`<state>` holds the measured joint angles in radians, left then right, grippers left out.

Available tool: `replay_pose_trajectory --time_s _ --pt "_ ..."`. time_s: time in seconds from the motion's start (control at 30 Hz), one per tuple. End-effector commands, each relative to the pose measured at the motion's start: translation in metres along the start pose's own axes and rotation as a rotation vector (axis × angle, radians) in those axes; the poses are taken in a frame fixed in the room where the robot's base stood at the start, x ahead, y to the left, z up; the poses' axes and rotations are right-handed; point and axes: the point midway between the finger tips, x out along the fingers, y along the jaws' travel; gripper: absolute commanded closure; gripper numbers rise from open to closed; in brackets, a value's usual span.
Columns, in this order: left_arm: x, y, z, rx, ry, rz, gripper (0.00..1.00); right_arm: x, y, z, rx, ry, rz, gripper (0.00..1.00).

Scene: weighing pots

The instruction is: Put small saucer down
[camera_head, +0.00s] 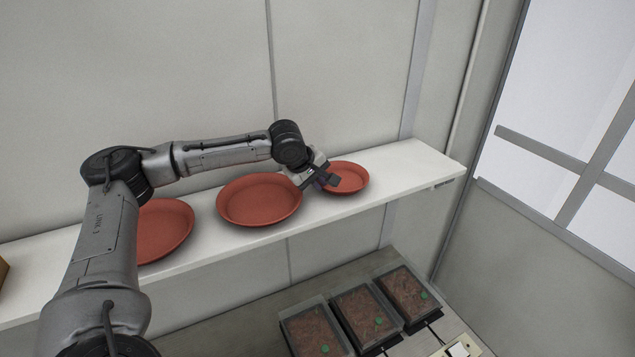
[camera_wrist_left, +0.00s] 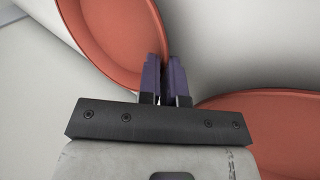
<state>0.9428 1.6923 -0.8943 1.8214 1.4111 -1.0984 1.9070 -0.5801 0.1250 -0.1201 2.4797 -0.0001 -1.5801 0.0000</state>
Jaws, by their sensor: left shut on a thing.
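The small saucer (camera_head: 347,178) is reddish-orange and round, at the right part of the white shelf in the head view. My left gripper (camera_head: 326,182) is shut on its left rim. In the left wrist view the saucer (camera_wrist_left: 115,35) fills the upper left, with its rim between the purple fingers of the gripper (camera_wrist_left: 166,78). The saucer looks level, at or just above the shelf; I cannot tell whether it touches. My right gripper is not in view.
A larger saucer (camera_head: 258,199) lies on the shelf (camera_head: 415,160) just left of the gripper, and another saucer (camera_head: 165,228) lies behind my left arm. The shelf's right end is bare. Below stand several soil-filled trays (camera_head: 357,314).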

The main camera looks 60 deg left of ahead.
Motion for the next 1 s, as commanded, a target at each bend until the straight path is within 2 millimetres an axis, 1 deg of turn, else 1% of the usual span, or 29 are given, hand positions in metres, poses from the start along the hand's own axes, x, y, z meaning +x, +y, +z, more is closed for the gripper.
replay_pose_trajectory --time_s 0.1,0.47,0.5,0.6,0.83,0.93,1.0 --pt "0.004 -0.003 0.000 -0.001 0.000 0.001 1.00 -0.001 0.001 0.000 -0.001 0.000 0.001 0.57" --pt "0.007 -0.005 0.001 -0.001 0.000 0.000 1.00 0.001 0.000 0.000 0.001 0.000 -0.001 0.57" --pt "0.007 -0.004 0.001 -0.001 0.000 0.000 0.91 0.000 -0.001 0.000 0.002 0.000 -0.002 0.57" --pt "0.007 -0.004 0.001 -0.001 -0.001 0.000 0.83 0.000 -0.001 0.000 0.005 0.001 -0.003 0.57" --pt "0.005 -0.003 0.001 -0.001 -0.001 0.001 0.83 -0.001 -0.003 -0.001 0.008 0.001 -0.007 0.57" --pt "0.000 -0.003 0.000 -0.001 0.000 0.003 0.83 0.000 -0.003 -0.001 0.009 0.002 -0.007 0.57" --pt "-0.008 -0.003 0.000 -0.001 0.001 0.002 0.83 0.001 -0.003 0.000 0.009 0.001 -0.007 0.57"
